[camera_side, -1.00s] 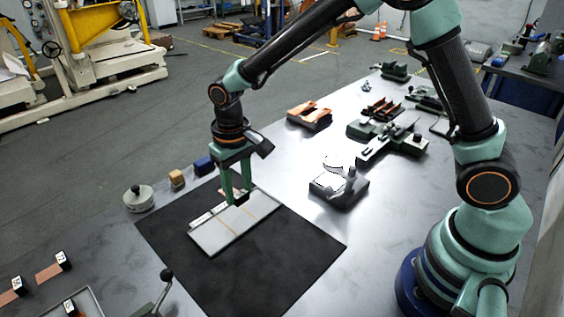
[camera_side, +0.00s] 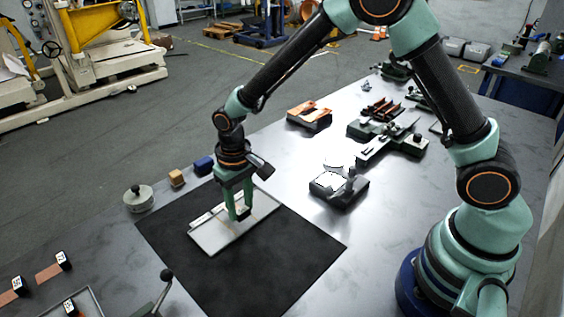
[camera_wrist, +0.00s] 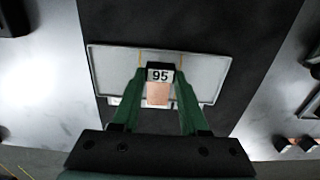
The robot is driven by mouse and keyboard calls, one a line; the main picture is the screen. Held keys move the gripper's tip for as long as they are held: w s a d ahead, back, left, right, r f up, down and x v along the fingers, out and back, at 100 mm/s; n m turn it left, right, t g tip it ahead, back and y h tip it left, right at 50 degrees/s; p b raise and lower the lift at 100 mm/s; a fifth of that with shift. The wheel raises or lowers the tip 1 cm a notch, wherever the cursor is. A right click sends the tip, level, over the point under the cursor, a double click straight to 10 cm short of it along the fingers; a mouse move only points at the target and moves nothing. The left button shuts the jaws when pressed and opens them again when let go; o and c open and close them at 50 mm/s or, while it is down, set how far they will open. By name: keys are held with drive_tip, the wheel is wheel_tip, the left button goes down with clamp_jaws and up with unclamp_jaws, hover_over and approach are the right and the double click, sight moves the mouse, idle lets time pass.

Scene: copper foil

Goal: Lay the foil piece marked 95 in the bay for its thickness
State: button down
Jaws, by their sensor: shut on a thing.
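My gripper (camera_side: 240,214) is shut on the black tag block of the foil piece marked 95 (camera_wrist: 160,75). Its copper strip (camera_wrist: 158,95) shows between the fingers in the wrist view. The pale grey bay tray (camera_side: 211,241) lies under the gripper, and it also fills the middle of the wrist view (camera_wrist: 112,66). Thin yellow lines divide it into bays. The piece is over the middle bay, between two yellow lines. I cannot tell whether it touches the tray floor. White label strips on the tray edge are partly hidden and too small to read.
The tray lies on a black mat (camera_side: 276,268). Two other tagged copper pieces (camera_side: 48,272) (camera_side: 10,297) lie at the lower left, beside a grey-rimmed tray (camera_side: 92,298) and a black-knobbed lever (camera_side: 166,276). A round weight (camera_side: 138,198) and a gauge-like device (camera_side: 340,188) stand near the mat.

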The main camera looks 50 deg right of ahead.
drive_tip(key=shift+f, duration=1.4)
idle(1.7)
drive_tip(key=c, duration=0.7)
unclamp_jaws()
drive_tip(key=shift+c, duration=0.2)
drive_tip(key=shift+r, duration=0.2)
drive_tip(key=shift+r, duration=1.35)
drive_tip(key=o, duration=0.6)
drive_tip(key=shift+c, duration=0.2)
